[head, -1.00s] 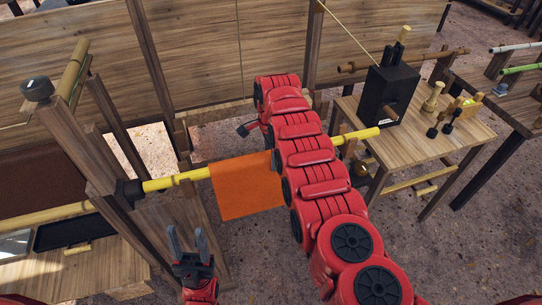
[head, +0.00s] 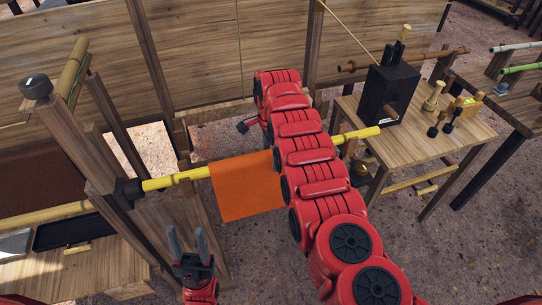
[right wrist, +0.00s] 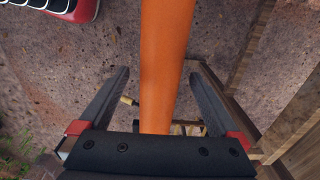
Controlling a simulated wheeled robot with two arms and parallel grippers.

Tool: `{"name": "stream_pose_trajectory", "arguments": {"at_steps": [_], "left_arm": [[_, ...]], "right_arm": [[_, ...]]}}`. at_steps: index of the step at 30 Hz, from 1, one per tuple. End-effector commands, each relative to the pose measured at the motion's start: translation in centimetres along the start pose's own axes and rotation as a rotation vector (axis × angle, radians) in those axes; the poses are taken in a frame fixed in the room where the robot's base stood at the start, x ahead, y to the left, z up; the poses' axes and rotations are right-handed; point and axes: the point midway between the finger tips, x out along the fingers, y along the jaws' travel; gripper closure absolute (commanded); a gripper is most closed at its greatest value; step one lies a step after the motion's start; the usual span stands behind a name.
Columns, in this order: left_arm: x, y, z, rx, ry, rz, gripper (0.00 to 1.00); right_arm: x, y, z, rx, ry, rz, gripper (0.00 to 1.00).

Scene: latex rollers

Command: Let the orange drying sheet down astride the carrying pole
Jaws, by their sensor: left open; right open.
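The orange drying sheet (head: 245,188) hangs over the yellow carrying pole (head: 190,177), its front face dropping below the pole in the head view. My right arm hides the sheet's right part and a stretch of the pole. In the right wrist view the sheet (right wrist: 165,60) runs as a narrow orange band between the spread fingers of my right gripper (right wrist: 160,95), with a gap on both sides. In the head view the right gripper's fingers are hidden behind the arm. My left gripper (head: 188,243) is open and empty, below and left of the sheet, apart from it.
A wooden post (head: 75,135) with a black holder carries the pole's left end. A wooden table (head: 420,150) with a black box (head: 388,95) and small tools stands at right. Wooden panels (head: 195,50) close off the back. Bare floor (head: 260,265) lies below the sheet.

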Motion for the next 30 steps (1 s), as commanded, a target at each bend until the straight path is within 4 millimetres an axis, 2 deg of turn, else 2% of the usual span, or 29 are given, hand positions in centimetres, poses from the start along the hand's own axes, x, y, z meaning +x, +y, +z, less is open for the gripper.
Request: {"name": "stream_pose_trajectory", "arguments": {"at_steps": [4, 6, 10, 12, 15, 22, 30], "left_arm": [[-1.1, 0.1, 0.2, 0.0, 0.0, 0.0, 0.5], [-1.7, 0.1, 0.3, 0.0, 0.0, 0.0, 0.5], [-1.7, 0.1, 0.3, 0.0, 0.0, 0.0, 0.5], [0.9, 0.0, -0.1, 0.0, -0.001, 0.0, 0.5], [2.9, -0.1, -0.5, 0.0, 0.001, 0.0, 0.5], [5.9, -0.3, -1.0, 0.0, 0.0, 0.0, 0.5], [6.7, -0.3, -1.1, 0.0, 0.0, 0.0, 0.5]], "right_arm": [[-2.8, -0.1, -0.1, 0.001, -0.001, -0.005, 0.02], [-4.7, -0.1, 0.0, 0.001, -0.001, -0.009, 0.02], [-7.7, -0.1, -0.3, 0.003, 0.001, -0.009, 0.02], [-10.5, 0.0, -0.1, 0.002, 0.0, -0.005, 0.02], [-12.6, 0.0, 0.0, 0.0, 0.0, -0.003, 0.02], [-15.6, 0.0, 0.0, 0.0, 0.0, -0.004, 0.02], [-16.4, 0.1, 0.0, 0.0, -0.001, -0.001, 0.02]]}}
